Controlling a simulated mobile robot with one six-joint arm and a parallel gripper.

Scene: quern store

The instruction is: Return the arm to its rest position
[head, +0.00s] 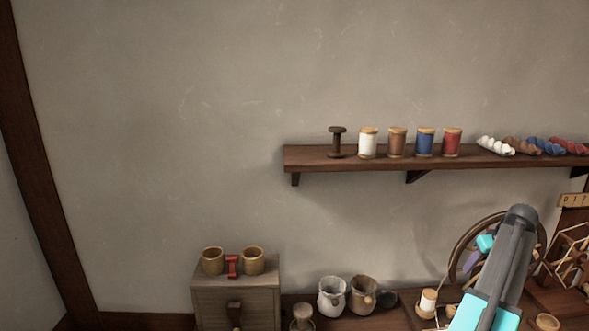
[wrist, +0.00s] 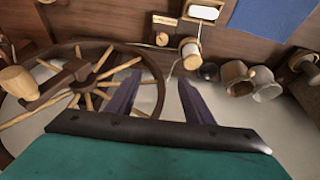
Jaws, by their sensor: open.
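My arm rises at the lower right of the head view, in front of the spinning wheel (head: 459,247). Part of my gripper (head: 472,262) shows there as a small purple finger by a teal piece. A cream thread spool (wrist: 190,53) shows beyond the fingertips.
A wall shelf (head: 310,164) holds spools and coloured skeins. A small cabinet (head: 210,300) with two cups stands at lower left. The wall above the cabinet is bare.

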